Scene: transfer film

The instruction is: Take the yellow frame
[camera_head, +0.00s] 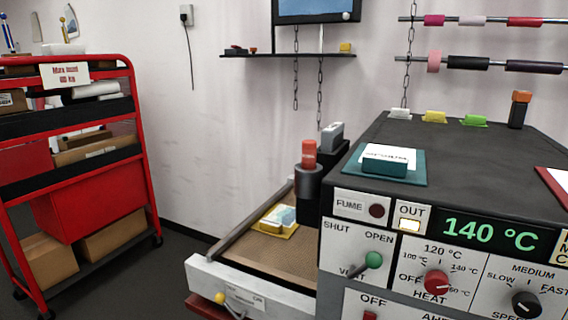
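A yellow frame (272,228) with a pale bluish sheet or block on it lies on the brown bed (272,258) of the low tray left of the machine. It lies near the back of the bed, just left of a dark cylinder with an orange-red top (309,152). A smaller yellow piece (434,117) lies on top of the machine between a white and a green one. Neither of my grippers is in view.
The dark machine (480,160) with knobs and a 140 °C display fills the right. A teal pad (407,172) carries a labelled block. A red cart (128,185) with boxes stands left; floor shows between cart and tray. A shelf (285,56) hangs on the wall.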

